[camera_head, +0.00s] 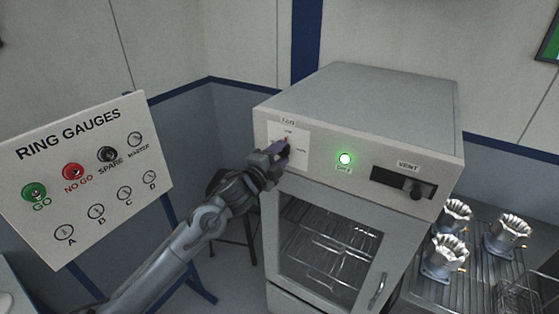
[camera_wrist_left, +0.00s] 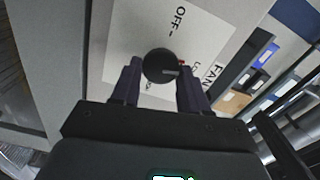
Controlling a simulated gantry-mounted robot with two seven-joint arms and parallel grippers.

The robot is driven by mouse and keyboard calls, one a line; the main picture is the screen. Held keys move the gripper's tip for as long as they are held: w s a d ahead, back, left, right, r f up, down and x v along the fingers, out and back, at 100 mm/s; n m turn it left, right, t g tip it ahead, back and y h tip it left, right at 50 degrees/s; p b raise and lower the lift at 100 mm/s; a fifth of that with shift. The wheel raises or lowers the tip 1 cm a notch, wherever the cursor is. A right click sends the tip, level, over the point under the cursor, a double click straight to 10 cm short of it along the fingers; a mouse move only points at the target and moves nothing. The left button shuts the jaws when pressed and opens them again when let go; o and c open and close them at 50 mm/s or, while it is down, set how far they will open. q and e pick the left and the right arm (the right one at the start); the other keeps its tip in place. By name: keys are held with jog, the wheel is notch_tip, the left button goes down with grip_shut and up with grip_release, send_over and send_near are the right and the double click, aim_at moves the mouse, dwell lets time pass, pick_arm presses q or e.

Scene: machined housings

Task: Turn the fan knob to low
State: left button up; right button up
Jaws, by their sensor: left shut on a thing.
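The fan knob (camera_wrist_left: 161,66) is a round black knob with a light pointer line, on a white label plate (camera_head: 301,147) under the word FAN. In the left wrist view its pointer line is toward the right, and the plate shows OFF above it. My left gripper (camera_head: 283,150) is at the plate on the oven front. In the left wrist view its two dark fingers (camera_wrist_left: 158,84) stand on either side of the knob, shut on it. In the head view the gripper hides most of the knob. My right gripper is not in view.
The grey oven (camera_head: 365,95) has a green light (camera_head: 344,159), a vent slider (camera_head: 415,190) and a glass door (camera_head: 325,235). A ring gauge board (camera_head: 85,180) stands at left. Several metal housings (camera_head: 445,255) stand on a rack at right.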

pick_arm(q)
jog(key=shift+f+m+b, duration=0.1)
jog(key=shift+m+b, duration=0.45)
jog(key=shift+m, duration=0.45)
jog(key=o, duration=1)
jog(key=shift+b+v, duration=0.85)
jog(key=shift+v, duration=4.6)
